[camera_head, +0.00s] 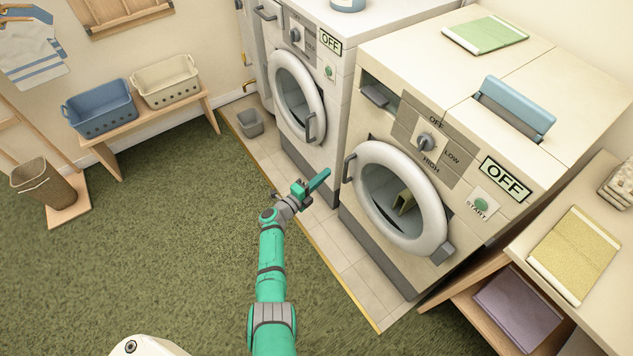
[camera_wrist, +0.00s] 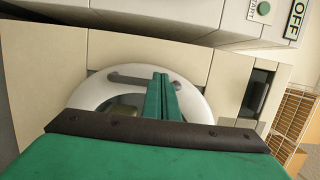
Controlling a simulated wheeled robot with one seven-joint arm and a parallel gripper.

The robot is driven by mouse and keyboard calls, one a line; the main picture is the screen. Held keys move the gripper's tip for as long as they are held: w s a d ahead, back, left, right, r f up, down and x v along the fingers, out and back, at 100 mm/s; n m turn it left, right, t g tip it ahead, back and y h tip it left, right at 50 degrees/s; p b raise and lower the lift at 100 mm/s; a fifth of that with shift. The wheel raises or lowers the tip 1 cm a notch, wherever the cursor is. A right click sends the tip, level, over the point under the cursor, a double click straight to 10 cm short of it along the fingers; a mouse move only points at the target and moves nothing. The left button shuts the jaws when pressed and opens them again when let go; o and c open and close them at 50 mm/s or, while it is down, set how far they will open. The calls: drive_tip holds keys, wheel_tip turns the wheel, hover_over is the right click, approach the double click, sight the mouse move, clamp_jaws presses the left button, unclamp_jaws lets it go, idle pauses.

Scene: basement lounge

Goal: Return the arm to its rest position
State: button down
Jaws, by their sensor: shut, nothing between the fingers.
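My green arm reaches forward over the carpet in the head view. My gripper (camera_head: 318,183) is at its end, in front of the gap between the two laundry machines and apart from both. In the wrist view my gripper (camera_wrist: 160,98) shows two green fingers pressed together with nothing between them. Behind them is a round door with a pale ring and a grey handle (camera_wrist: 140,80).
The right machine (camera_head: 440,180) has its round door closed, with a yellowish item visible inside. The left machine (camera_head: 300,90) stands beside it. A grey bin (camera_head: 249,123) stands on the tiles. A bench (camera_head: 140,125) holds two baskets. A side table (camera_head: 585,235) stands at right. The carpet (camera_head: 170,240) is clear.

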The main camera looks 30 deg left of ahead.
drive_tip(key=shift+v, duration=1.9)
drive_tip(key=s+d+r+n+t+y, duration=0.1)
drive_tip(key=s+d+n+t, duration=0.2)
drive_tip(key=d, duration=0.8)
drive_tip(key=s+d+r+n+y, duration=0.15)
drive_tip(key=s+d+n, duration=0.3)
drive_tip(key=d, duration=0.65)
drive_tip(key=s+d+r+n+y, duration=0.1)
drive_tip(key=s+d+n+y, duration=0.1)
drive_tip(key=s+d+n, duration=0.4)
drive_tip(key=s+d+r+n+g+y, duration=0.1)
drive_tip(key=s+d+r+n, duration=0.1)
drive_tip(key=s, duration=0.7)
drive_tip(key=s+d+r+n+g+y, duration=0.1)
drive_tip(key=s+d+r+n, duration=0.15)
drive_tip(key=s, duration=0.55)
drive_tip(key=s+a+r+n+g+h, duration=0.1)
drive_tip(key=s+a+r+n+g, duration=0.1)
drive_tip(key=s+r, duration=0.9)
drive_tip(key=s+n+g, duration=0.1)
drive_tip(key=s, duration=0.2)
drive_tip(key=shift+s+a, duration=0.2)
drive_tip(key=shift+a, duration=0.1)
drive_tip(key=shift+h, duration=0.25)
